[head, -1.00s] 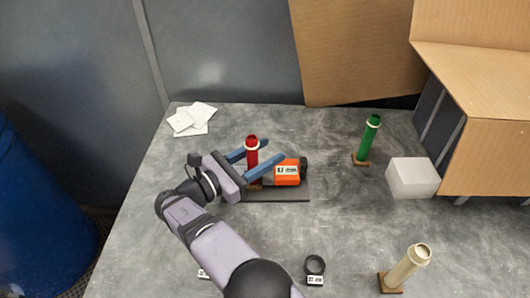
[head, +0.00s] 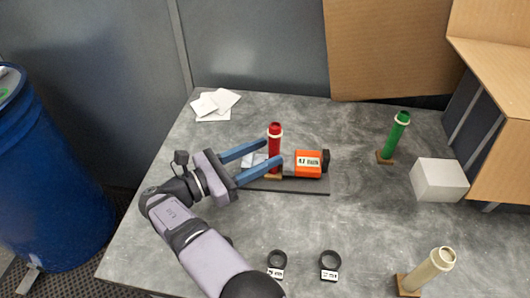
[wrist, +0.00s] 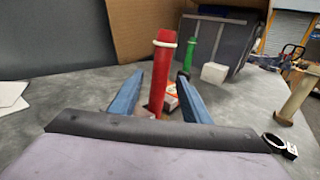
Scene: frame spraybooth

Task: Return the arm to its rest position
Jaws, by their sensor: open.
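My gripper (head: 271,152) is open and empty, low over the table from the left. Its blue fingers point toward a red tube (head: 275,148) with a white ring near its top, upright on a small wooden base. The tips are beside the tube, and I cannot tell whether they touch it. In the wrist view the red tube (wrist: 160,75) stands between or just beyond the fingers of my gripper (wrist: 162,74). An orange labelled item (head: 308,163) lies right of the tube, on a dark mat (head: 305,188); the tube partly hides it in the wrist view.
A green tube (head: 396,135) and a cream tube (head: 428,270) stand to the right, near a white block (head: 440,180). Two black rings (head: 277,258) (head: 329,259) lie at the front. White papers (head: 214,104) lie back left. A blue barrel (head: 50,190) stands left of the table.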

